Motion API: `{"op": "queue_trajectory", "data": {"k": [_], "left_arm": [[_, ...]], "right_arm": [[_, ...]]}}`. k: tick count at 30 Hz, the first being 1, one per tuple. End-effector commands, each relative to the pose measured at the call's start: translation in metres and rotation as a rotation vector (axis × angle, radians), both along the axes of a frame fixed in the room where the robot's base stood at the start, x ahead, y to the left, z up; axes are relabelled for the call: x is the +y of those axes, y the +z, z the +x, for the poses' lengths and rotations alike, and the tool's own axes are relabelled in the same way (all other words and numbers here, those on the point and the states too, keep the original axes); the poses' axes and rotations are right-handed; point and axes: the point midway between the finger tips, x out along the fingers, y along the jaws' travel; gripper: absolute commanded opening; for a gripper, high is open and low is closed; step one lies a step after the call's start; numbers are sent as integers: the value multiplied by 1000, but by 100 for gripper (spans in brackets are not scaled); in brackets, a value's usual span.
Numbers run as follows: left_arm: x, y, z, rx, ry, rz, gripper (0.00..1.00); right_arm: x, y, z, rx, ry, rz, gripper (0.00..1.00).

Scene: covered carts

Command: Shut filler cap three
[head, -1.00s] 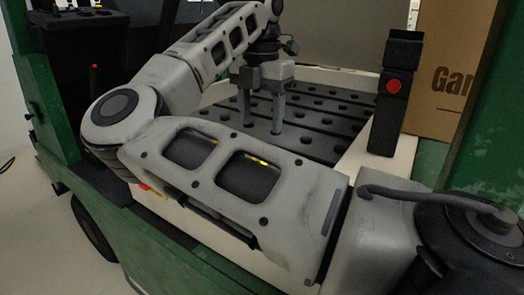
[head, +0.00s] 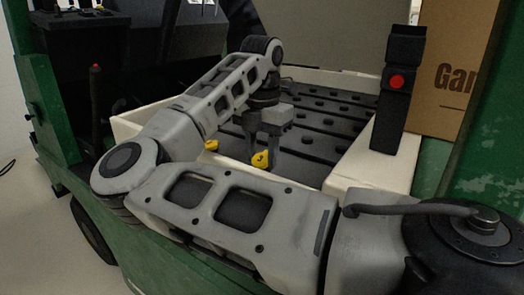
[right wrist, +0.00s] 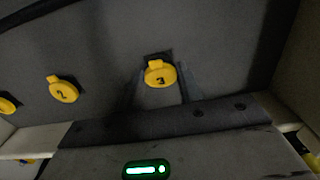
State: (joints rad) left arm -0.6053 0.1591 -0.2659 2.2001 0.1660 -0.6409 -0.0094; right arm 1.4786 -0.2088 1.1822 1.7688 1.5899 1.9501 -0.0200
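Filler cap three (head: 260,160) is a small yellow cap marked 3; it also shows in the right wrist view (right wrist: 159,75). A dark piece sits just behind it there; I cannot tell if it is the hinge or the opening. My right gripper (head: 262,150) points down at the cap in the head view. In the right wrist view its two grey fingers (right wrist: 160,86) stand apart, one on each side of the cap. No contact with the cap is clear. My left gripper is out of view.
Yellow cap two (right wrist: 62,90) is left of cap three, with another yellow cap (right wrist: 6,105) at the left edge. The black deck (head: 320,115) has rows of dark round plugs inside a pale rim. A black post with a red button (head: 396,82) and a cardboard box (head: 455,70) stand right.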

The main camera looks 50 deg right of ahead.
Motion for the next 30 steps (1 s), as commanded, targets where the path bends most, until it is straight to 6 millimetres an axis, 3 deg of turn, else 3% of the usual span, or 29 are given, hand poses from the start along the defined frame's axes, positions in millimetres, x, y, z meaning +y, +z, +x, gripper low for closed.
{"op": "queue_trajectory", "data": {"k": [8,15,23,24,26,30], "left_arm": [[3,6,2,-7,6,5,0],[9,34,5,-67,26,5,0],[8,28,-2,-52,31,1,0],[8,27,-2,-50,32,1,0],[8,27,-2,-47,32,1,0],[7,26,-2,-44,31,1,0]], "right_arm": [[-5,0,0,5,-4,113,13],[-8,-5,0,13,-1,245,13],[-7,-6,0,13,-1,248,13],[-8,-6,0,13,-1,248,38],[-7,-6,0,13,-1,248,55],[-7,-6,0,13,0,248,56]]}}
